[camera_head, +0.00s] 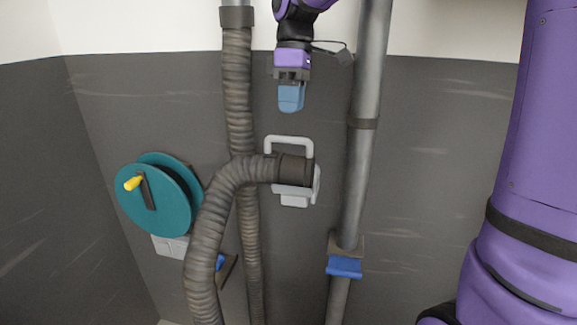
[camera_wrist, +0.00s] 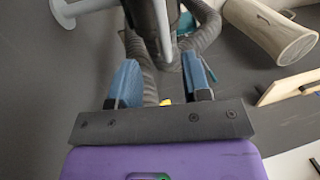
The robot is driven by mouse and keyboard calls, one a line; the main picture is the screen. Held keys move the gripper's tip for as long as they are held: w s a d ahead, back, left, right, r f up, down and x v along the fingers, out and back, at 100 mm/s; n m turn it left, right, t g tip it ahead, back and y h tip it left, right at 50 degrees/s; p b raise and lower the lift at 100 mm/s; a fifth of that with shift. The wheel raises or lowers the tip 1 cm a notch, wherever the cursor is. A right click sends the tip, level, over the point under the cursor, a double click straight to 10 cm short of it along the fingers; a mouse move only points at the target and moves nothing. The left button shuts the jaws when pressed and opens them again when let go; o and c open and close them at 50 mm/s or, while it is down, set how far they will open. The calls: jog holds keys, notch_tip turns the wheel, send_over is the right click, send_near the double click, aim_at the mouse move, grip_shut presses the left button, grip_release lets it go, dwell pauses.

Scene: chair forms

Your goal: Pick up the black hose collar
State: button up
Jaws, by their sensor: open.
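The black hose collar (camera_head: 294,170) is a dark cuff on the end of a thick ribbed grey hose (camera_head: 207,235). It sits sideways at a light grey wall bracket (camera_head: 295,198) with a loop handle (camera_head: 288,139) above it. My gripper (camera_head: 291,98) points down, above the handle and collar and apart from them. In the wrist view its blue fingers (camera_wrist: 160,82) are spread with nothing held between them. There, the dark collar (camera_wrist: 144,22) shows beyond the fingertips, partly covered by the grey handle bar (camera_wrist: 163,32).
A vertical ribbed hose (camera_head: 238,90) runs left of my gripper, and a metal pipe (camera_head: 365,120) with a blue-tabbed clamp (camera_head: 344,267) runs to the right. A teal reel (camera_head: 165,205) with a yellow knob (camera_head: 133,183) is on the wall at left. The dark wall lies close behind.

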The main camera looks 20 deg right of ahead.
aim_at(291, 140)
jog(key=shift+s+a+f, duration=0.15)
jog(key=shift+s+f, duration=0.15)
jog(key=shift+f, duration=0.95)
jog(key=shift+s+a+f, duration=0.15)
jog(key=shift+s+f, duration=0.15)
jog(key=shift+f, duration=1)
jog(key=shift+s+a+f, duration=0.15)
jog(key=shift+s+f, duration=0.15)
jog(key=shift+f, duration=0.95)
jog(key=shift+c, duration=0.2)
grip_shut()
